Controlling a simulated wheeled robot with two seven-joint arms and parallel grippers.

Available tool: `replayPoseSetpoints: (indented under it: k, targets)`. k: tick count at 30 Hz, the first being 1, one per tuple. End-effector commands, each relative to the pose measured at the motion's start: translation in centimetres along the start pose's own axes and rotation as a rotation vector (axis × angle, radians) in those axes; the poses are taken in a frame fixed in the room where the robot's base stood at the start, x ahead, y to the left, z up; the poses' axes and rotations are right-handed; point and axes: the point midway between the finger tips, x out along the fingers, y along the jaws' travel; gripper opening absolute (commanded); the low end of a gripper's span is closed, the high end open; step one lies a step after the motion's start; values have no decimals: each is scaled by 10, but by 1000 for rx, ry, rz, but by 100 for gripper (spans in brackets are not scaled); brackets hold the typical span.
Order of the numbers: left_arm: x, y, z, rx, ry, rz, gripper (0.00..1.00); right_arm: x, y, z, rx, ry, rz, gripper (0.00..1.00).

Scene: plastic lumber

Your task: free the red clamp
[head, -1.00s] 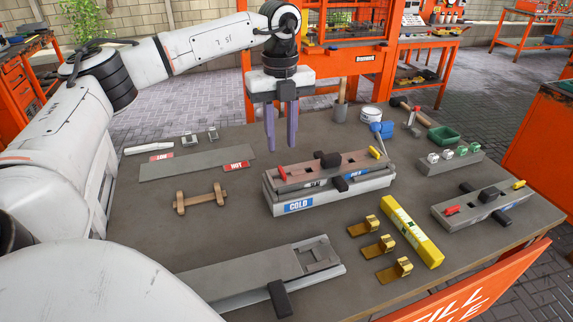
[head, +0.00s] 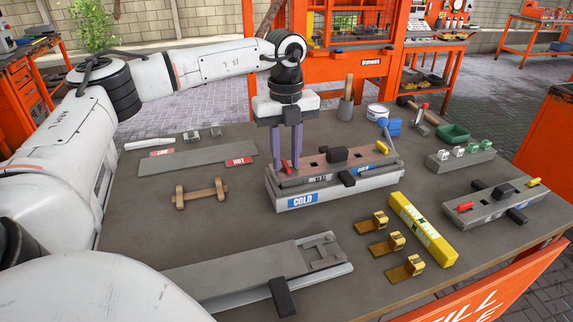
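A red clamp (head: 285,167) shows at the left end of the brown-topped fixture on the white COLD block (head: 345,192). My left gripper (head: 286,167) points straight down over that end. Its two purple fingers are apart, one on each side of the red clamp in this view. I cannot tell whether either finger touches it. A black clamp (head: 337,155) sits mid-fixture and a yellow lever (head: 383,148) at its right end. A second red clamp (head: 464,207) is on the grey fixture (head: 487,212) at right. My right gripper is not in view.
A yellow level (head: 422,229) and brass brackets (head: 384,245) lie right of centre in front. A grey channel fixture (head: 255,272) fills the front. A wooden handle piece (head: 201,193) and grey plate (head: 195,162) lie left. A green bin (head: 454,133) stands at back right.

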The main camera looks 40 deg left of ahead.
Motion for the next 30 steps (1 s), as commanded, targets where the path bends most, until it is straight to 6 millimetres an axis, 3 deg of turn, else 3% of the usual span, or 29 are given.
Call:
replayPoseSetpoints:
  k: [1,4,11,21,30]
  targets:
    - [0,0,0,0,0,0,16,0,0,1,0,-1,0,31]
    - [0,0,0,0,0,0,0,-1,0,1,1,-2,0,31]
    - [-1,0,0,-43,1,1,0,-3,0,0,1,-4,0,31]
    - [-1,0,0,-404,1,1,0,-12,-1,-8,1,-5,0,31]
    - [0,0,0,-425,1,0,0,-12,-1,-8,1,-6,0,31]
